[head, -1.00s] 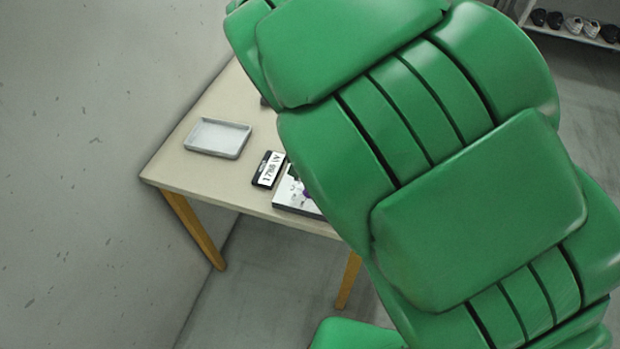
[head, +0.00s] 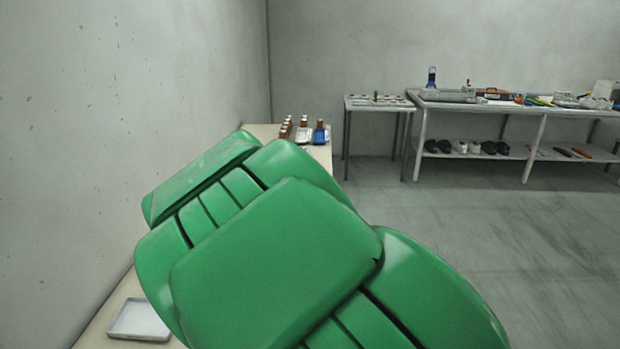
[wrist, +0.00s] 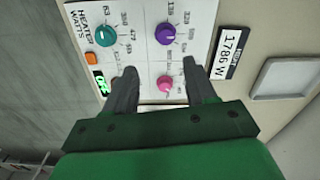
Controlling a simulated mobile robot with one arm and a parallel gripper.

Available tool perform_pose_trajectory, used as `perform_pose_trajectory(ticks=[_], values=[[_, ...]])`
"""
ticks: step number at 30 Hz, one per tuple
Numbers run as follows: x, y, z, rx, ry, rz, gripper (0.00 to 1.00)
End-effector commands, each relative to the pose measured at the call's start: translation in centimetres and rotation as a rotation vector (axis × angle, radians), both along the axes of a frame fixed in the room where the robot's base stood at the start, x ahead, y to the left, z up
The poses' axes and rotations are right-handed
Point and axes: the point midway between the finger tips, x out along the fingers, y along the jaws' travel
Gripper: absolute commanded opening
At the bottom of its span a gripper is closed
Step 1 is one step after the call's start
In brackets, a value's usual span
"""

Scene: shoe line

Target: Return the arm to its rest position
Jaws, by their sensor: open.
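My green arm (head: 275,265) fills the lower middle of the head view and hides much of the near table. My gripper (wrist: 157,76) shows in the wrist view with its two dark fingers apart and nothing between them but the view of a control panel behind. The white panel (wrist: 146,45) has a teal knob (wrist: 106,34), a purple knob (wrist: 165,33) and a pink knob (wrist: 164,82). An orange button (wrist: 92,58) and a green lit display (wrist: 101,82) are at its left. I cannot tell whether the fingertips touch the panel.
A label reading 1786 W (wrist: 229,53) lies beside the panel. A grey tray (head: 139,320) is on the near table (head: 97,325), close to the left wall. A long bench (head: 480,108) with shoes below is at the back. The floor at right is clear.

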Motion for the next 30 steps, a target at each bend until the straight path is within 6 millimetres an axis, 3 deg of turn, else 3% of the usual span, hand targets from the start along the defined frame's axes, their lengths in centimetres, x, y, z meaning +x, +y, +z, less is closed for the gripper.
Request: perform_pose_trajectory(ticks=[10, 20, 25, 30], values=[[3.4, -8.0, 9.4, 0.028, -0.131, -0.025, 0.56], [4.4, -16.9, 18.0, 0.024, -0.284, -0.048, 0.56], [2.3, -21.6, 20.2, 0.004, -0.31, -0.071, 0.56], [-4.2, -25.4, 17.7, -0.025, -0.187, -0.105, 0.56]])
